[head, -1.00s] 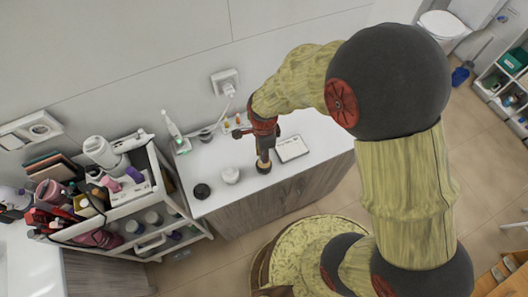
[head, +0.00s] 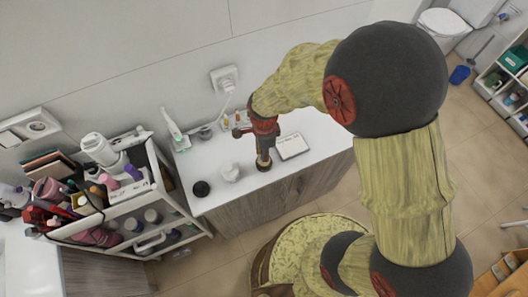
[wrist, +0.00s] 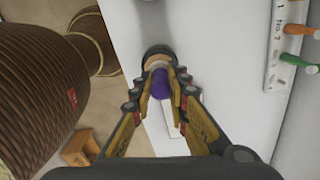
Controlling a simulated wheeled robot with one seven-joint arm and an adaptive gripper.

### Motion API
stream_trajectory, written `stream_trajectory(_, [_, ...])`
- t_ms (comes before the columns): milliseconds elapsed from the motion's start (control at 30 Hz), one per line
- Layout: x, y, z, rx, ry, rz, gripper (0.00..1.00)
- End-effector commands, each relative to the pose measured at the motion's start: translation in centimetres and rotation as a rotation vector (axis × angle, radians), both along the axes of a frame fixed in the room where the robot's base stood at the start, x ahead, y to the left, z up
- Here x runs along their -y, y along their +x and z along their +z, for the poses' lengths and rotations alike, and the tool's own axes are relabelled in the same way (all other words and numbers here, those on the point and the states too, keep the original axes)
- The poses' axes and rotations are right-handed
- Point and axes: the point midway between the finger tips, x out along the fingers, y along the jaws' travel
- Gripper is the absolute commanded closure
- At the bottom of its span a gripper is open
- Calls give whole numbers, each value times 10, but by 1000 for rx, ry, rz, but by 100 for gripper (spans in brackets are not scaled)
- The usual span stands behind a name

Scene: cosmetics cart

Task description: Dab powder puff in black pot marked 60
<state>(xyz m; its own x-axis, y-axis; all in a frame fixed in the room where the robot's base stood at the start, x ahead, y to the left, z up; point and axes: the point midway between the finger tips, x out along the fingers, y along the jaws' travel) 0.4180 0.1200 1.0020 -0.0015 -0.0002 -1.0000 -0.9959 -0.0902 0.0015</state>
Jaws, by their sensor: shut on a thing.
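My gripper (wrist: 162,84) points down at the white counter, its fingers closed around a purple handle (wrist: 161,86), which I take to be the powder puff's. Just beyond the fingertips is a pale tan round part inside or over a dark rim (wrist: 148,52); I cannot tell whether the puff touches it. In the head view my gripper (head: 264,157) is over this dark, tan-topped round thing (head: 264,166), near the counter's front edge. Another black round pot or lid (head: 201,188) is at the left. No 60 marking is readable.
A white round item (head: 230,172) lies between the black one and my gripper. A rack with coloured pegs (wrist: 283,45) is behind. A loaded cart (head: 150,205) stands left of the counter.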

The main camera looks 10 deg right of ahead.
Motion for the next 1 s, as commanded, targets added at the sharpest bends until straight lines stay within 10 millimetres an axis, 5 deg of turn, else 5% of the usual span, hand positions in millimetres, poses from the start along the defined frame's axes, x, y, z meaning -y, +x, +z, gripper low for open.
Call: stream_trajectory(1000, [0, 0, -9, 0, 0, 0, 100])
